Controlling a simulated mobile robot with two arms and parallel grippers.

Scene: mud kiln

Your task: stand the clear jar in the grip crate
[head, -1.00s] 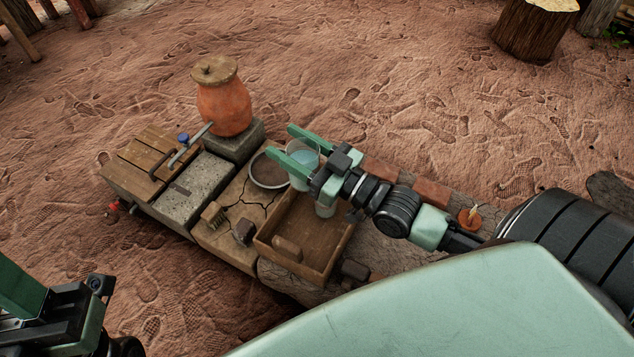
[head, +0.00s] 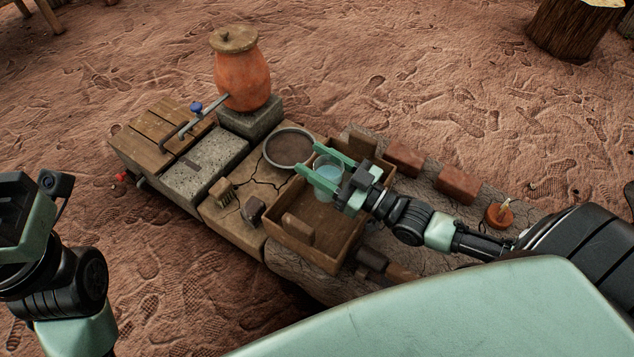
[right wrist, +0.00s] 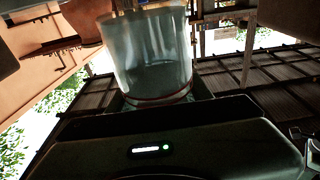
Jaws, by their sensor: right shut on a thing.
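The clear jar (head: 326,178) is between the green fingers of my right gripper (head: 308,158), which is shut on it. The jar also shows large in the right wrist view (right wrist: 155,60), with a reddish band near its rim. In the head view the jar overlaps the wooden grip crate (head: 335,262); I cannot tell whether it touches the crate floor. The crate has a raised wooden piece at its near end and another at its far end. Part of my left gripper (head: 25,215) shows at the left edge; its fingertips are not clear.
A round dish (head: 289,148) stands left of the crate. A brush (head: 222,190) and a dark block (head: 254,209) lie on the cracked slab. An orange lidded pot (head: 243,80) stands behind. Bricks (head: 405,158) and a small orange lamp (head: 499,214) are to the right.

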